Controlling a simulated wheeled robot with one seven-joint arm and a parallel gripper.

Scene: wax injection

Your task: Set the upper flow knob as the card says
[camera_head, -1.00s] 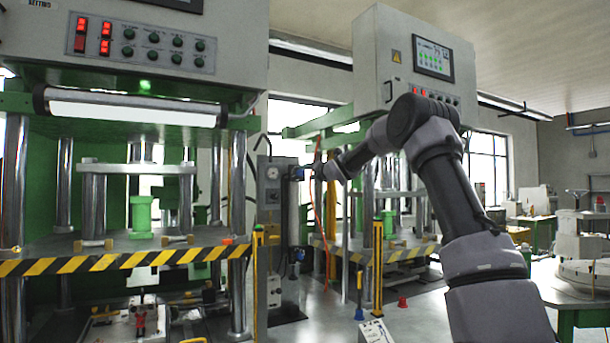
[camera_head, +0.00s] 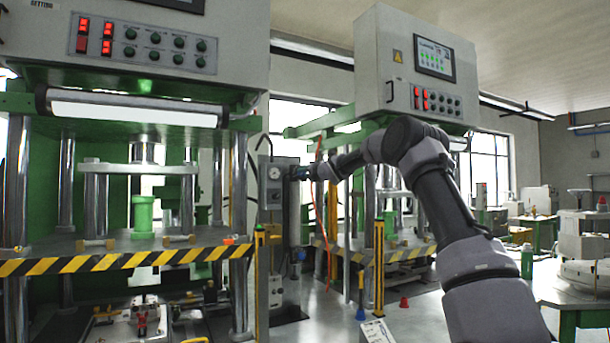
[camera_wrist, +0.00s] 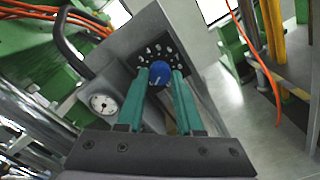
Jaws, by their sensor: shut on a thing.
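The blue flow knob (camera_wrist: 159,73) sits on a dark dial plate with white numerals, on the grey control post (camera_head: 265,215). In the wrist view my gripper (camera_wrist: 160,76) has its two teal fingers on either side of the knob, shut on it. A pale mark shows on the knob's face, but its exact setting is too small to read. In the head view my gripper (camera_head: 306,173) reaches the upper right side of the post, and the knob is hidden there. A white sheet or card (camera_head: 376,332) stands at the bottom, its text unreadable.
A round gauge (camera_wrist: 103,103) sits beside the knob on the post. An orange hose (camera_head: 324,215) hangs just right of the post. Green presses with striped edges (camera_head: 120,262) stand on both sides. A lower blue part (camera_head: 300,255) shows on the post.

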